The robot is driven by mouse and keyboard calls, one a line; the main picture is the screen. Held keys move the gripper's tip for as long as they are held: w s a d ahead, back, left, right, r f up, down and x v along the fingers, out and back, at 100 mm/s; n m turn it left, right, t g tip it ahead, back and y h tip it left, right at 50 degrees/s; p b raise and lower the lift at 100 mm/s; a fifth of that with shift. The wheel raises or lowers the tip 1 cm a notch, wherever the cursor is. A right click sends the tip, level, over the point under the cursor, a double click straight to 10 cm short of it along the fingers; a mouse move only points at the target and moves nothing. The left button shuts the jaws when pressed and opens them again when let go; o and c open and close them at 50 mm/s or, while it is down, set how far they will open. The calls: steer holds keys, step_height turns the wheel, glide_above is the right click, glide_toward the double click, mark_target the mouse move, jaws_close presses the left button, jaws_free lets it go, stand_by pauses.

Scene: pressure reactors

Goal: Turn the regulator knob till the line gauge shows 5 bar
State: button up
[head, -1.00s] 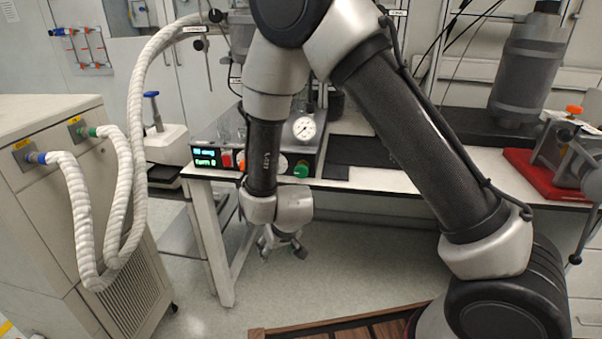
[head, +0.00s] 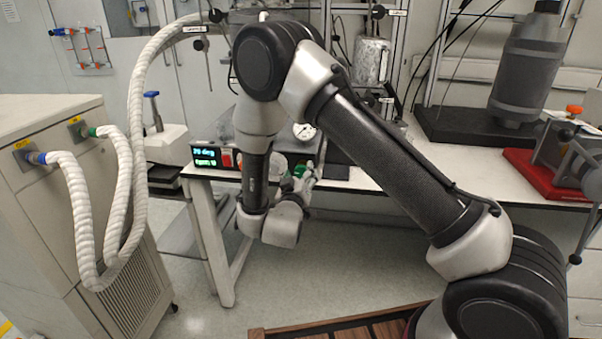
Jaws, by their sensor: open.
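The round white gauge (head: 304,130) stands at the back of the bench unit, partly covered by my arm. Its needle is too small to read. A green knob (head: 299,170) shows on the unit's front panel below the gauge, partly hidden by my gripper. I cannot tell whether it is the regulator knob. My gripper (head: 303,177) is open at the front of the panel, by the green knob. I cannot tell whether its fingers are around the knob or touching it.
A display box (head: 205,156) with lit digits sits at the panel's left. A white bench (head: 375,183) holds the unit. A chiller (head: 65,130) with white hoses (head: 137,120) stands at left. A red-based device (head: 545,175) is at right. Floor below the bench is clear.

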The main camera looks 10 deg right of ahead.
steer(key=shift+x, duration=1)
steer(key=c, duration=1)
steer(key=shift+c, duration=0.2)
steer(key=m, duration=0.5)
steer(key=shift+m, duration=0.4)
steer(key=m, duration=1.2)
steer(key=shift+m, duration=0.3)
steer(key=m, duration=0.5)
steer(key=shift+m, duration=0.3)
